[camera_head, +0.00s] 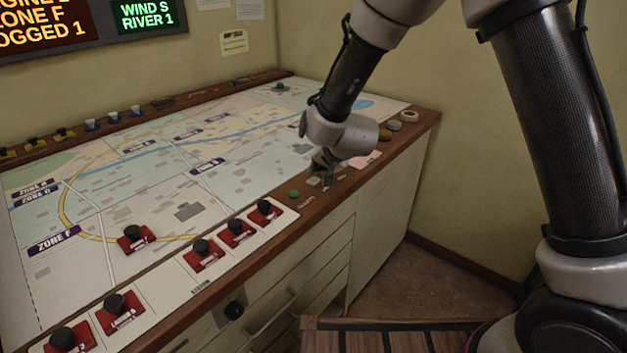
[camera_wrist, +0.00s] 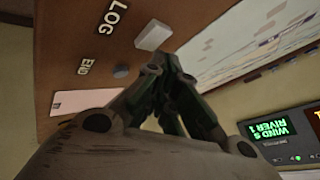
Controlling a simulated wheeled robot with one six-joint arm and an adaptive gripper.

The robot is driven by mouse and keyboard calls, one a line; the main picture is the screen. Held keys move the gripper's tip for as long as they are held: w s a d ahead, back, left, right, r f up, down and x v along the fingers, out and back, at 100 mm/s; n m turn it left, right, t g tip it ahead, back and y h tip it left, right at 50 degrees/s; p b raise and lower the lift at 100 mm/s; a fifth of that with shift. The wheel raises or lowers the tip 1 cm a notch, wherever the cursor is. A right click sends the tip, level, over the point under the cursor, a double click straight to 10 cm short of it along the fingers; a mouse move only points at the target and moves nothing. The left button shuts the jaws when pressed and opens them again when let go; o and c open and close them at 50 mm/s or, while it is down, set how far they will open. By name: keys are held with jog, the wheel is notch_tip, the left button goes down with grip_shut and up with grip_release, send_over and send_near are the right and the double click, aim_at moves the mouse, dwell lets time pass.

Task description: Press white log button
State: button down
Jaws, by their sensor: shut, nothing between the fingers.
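The white log button (camera_wrist: 153,35) is a pale block on the wooden console edge in the wrist view, beside the word LOG (camera_wrist: 116,18). My gripper (camera_wrist: 165,66) is shut and empty, its tips close to the button. Whether the tips touch it, I cannot tell. In the head view my gripper (camera_head: 326,181) points down at the wooden edge of the console. A small pale button (camera_head: 313,181) shows just left of its tips there, partly covered by my fingers.
A grey round button (camera_wrist: 121,72) and a pale card (camera_wrist: 80,102) lie close by in the wrist view. A green button (camera_head: 294,194) is left of my gripper. Several red blocks with black knobs, one of them here (camera_head: 265,212), stand on the map table (camera_head: 120,185).

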aim_at(318, 178)
jog(key=shift+r, duration=0.15)
notch_tip(318, 178, up, 2)
jog(key=shift+r, duration=0.2)
jog(key=shift+d+r, duration=0.15)
jog(key=shift+r, duration=0.6)
jog(key=shift+a+r, duration=0.2)
jog(key=shift+r, duration=0.25)
